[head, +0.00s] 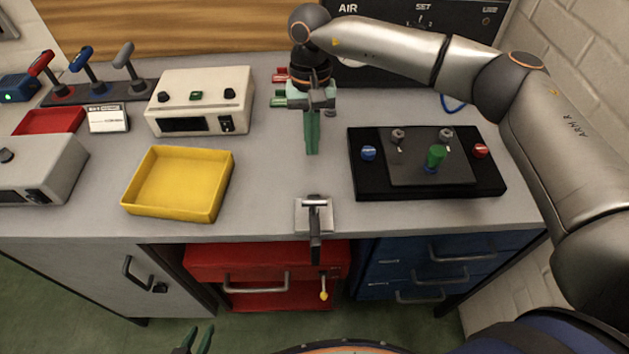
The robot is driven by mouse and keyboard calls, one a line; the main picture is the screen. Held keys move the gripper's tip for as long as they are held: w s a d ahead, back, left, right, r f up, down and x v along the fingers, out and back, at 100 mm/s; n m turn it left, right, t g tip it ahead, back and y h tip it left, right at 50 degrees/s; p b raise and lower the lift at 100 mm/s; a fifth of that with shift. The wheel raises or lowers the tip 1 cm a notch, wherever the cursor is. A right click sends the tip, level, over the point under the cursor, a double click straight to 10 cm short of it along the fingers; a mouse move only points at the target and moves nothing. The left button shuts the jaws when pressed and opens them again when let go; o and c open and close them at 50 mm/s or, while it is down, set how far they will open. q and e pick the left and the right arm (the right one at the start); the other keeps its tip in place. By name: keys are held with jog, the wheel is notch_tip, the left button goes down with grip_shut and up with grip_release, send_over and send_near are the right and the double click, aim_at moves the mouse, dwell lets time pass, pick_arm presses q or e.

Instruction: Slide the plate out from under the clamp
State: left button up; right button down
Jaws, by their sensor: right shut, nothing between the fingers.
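A dark grey plate (420,172) lies on a black base (362,187) at the right of the bench. Two small grey knob-like fittings (398,138) stand at its back edge, and a green-topped knob (435,157) stands near its middle. I cannot tell which of these fittings is the clamp. A metal clamp-like fixture (314,214) also sits at the bench's front edge. My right gripper (312,150) points down above the bench, left of the black base, shut and empty. My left gripper (195,341) shows only its fingertips at the bottom edge, apart and empty.
A yellow tray (140,209), a cream control box (188,87) and a red tray (42,122) stand at the left. A blue knob (368,153) and a red knob (481,151) flank the plate. A brick wall (577,60) bounds the right. The bench between yellow tray and black base is mostly clear.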

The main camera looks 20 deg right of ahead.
jog(key=s+a+p, duration=0.1)
jog(key=s, duration=0.2)
jog(key=s+p, duration=0.1)
jog(key=s, duration=0.2)
jog(key=s+a+p, duration=0.1)
jog(key=s, duration=0.2)
jog(key=shift+s+a+p, duration=0.3)
jog(key=shift+p, duration=0.1)
jog(key=shift+w+f+b, duration=0.1)
jog(key=shift+f+b, duration=0.2)
jog(key=shift+f, duration=0.4)
jog(key=shift+f+b, duration=0.2)
jog(key=shift+b, duration=0.2)
jog(key=shift+f, duration=0.1)
